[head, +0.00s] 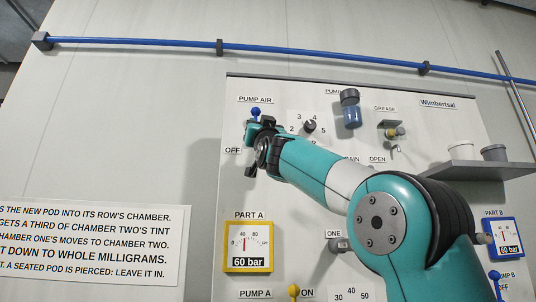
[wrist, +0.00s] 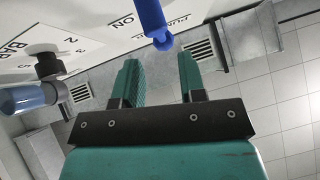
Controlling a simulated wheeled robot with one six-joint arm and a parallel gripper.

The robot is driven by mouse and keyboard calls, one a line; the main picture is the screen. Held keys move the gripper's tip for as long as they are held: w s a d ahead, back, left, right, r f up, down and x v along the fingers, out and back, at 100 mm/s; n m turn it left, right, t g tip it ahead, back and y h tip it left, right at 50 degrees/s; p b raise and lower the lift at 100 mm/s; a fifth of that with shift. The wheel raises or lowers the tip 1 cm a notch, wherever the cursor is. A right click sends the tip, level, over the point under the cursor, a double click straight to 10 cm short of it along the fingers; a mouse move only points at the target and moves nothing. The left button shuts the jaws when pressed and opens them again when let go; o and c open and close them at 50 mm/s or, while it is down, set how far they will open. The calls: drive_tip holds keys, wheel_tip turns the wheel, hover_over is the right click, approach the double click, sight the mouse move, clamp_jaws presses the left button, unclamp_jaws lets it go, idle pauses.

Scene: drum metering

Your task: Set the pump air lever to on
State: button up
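The pump air lever (head: 255,113) is a blue lever with a rounded end, just under the PUMP AIR label on the white panel. In the head view its end shows just above my gripper (head: 254,133), which hides its lower part. The wrist view shows the blue lever (wrist: 152,20) at the top, its ball end just beyond the tips of my gripper (wrist: 159,62) and in line with the gap. The fingers are apart with nothing between them. An OFF label (head: 233,150) is left of my gripper; an ON label (wrist: 123,21) shows beside the lever in the wrist view. I cannot tell the lever's setting.
A black selector knob (head: 310,126) and a blue cylinder (head: 350,108) are to the right of the lever. A grey shelf (head: 478,169) with cups juts out at right. The yellow-framed PART A gauge (head: 248,261) is below. A blue pipe (head: 170,43) runs above the panel.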

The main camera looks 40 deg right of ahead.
drive_tip(key=b+v, duration=0.5)
drive_tip(key=v, duration=0.6)
drive_tip(key=shift+s, duration=0.1)
drive_tip(key=shift+f, duration=0.1)
drive_tip(key=w+a+f+n+g+y+p, duration=0.1)
drive_tip(key=w+a+f+n+g+y, duration=0.2)
drive_tip(key=f, duration=0.4)
drive_tip(key=w+a+f+n+g+y+p, duration=0.1)
drive_tip(key=w+a+f+y, duration=0.25)
drive_tip(key=f+y, duration=0.2)
drive_tip(key=w+a+f+n+g+y+p, duration=0.1)
drive_tip(key=w+a+f+n+g+y, duration=0.1)
drive_tip(key=a+f+y, duration=0.4)
drive_tip(key=s+a+f+n+g+p, duration=0.1)
drive_tip(key=s+a+f+g, duration=0.15)
drive_tip(key=f, duration=0.35)
drive_tip(key=s+a+f+n+g+p, duration=0.1)
drive_tip(key=a+f+g, duration=0.2)
drive_tip(key=f, duration=0.4)
drive_tip(key=s+a+f+n+g+p, duration=0.1)
drive_tip(key=s+a+f+n+g, duration=0.1)
drive_tip(key=s+f+g, duration=0.4)
drive_tip(key=s+a+f+n+g+y+p, duration=0.1)
drive_tip(key=s+a+f+g, duration=0.3)
drive_tip(key=s+f, duration=1)
drive_tip(key=s+n+g+p, duration=0.1)
drive_tip(key=s+g, duration=0.2)
drive_tip(key=s, duration=0.1)
drive_tip(key=shift+s+a, duration=0.25)
drive_tip(key=shift+s, duration=0.15)
